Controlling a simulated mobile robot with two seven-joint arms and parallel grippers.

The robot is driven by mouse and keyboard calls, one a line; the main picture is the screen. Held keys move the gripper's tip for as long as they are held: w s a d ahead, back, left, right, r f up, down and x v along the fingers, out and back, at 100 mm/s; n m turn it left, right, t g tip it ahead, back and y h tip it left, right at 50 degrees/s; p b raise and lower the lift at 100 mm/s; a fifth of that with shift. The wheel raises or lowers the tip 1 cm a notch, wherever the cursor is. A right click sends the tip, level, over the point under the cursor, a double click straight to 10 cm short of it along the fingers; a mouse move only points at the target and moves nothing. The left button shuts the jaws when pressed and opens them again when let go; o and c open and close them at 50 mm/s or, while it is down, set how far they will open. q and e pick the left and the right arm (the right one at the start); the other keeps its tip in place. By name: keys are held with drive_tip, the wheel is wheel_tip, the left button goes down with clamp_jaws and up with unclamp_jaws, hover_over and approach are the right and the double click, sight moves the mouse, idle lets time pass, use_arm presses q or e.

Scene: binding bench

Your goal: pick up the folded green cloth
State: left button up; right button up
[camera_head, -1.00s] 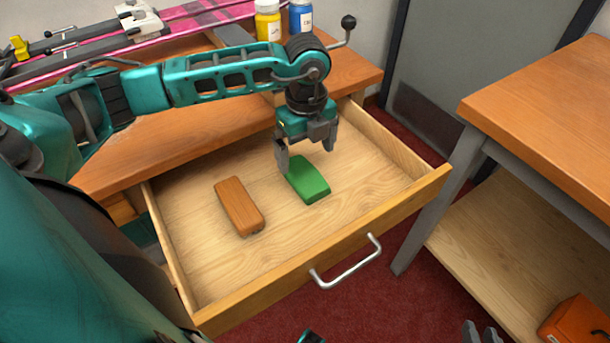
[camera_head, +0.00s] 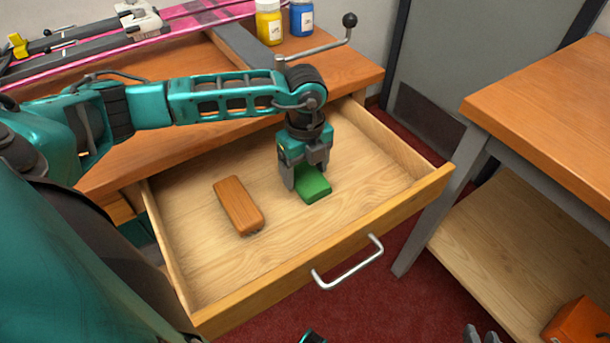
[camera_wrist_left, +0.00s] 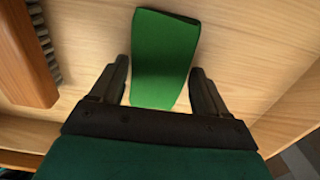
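The folded green cloth (camera_head: 314,187) lies on the floor of the open drawer, right of the middle. My left gripper (camera_head: 307,185) is pointed down over the cloth's back part and hides some of it. In the left wrist view the green cloth (camera_wrist_left: 163,60) lies between the two open fingers (camera_wrist_left: 160,85), with a small gap on either side. Its far end extends beyond the fingertips. Of my right gripper (camera_head: 480,335), only the grey fingertips show at the bottom edge of the head view; its opening is unclear.
A wooden-backed brush (camera_head: 238,205) lies left of the cloth in the drawer (camera_head: 375,222). The drawer's front has a metal handle (camera_head: 347,262). Yellow (camera_head: 268,22) and blue (camera_head: 301,18) bottles stand on the bench behind. An orange box (camera_head: 580,322) is on the right table's lower shelf.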

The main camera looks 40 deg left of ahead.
use_arm(q)
drive_tip(key=c, duration=0.6)
drive_tip(key=shift+r, duration=0.15)
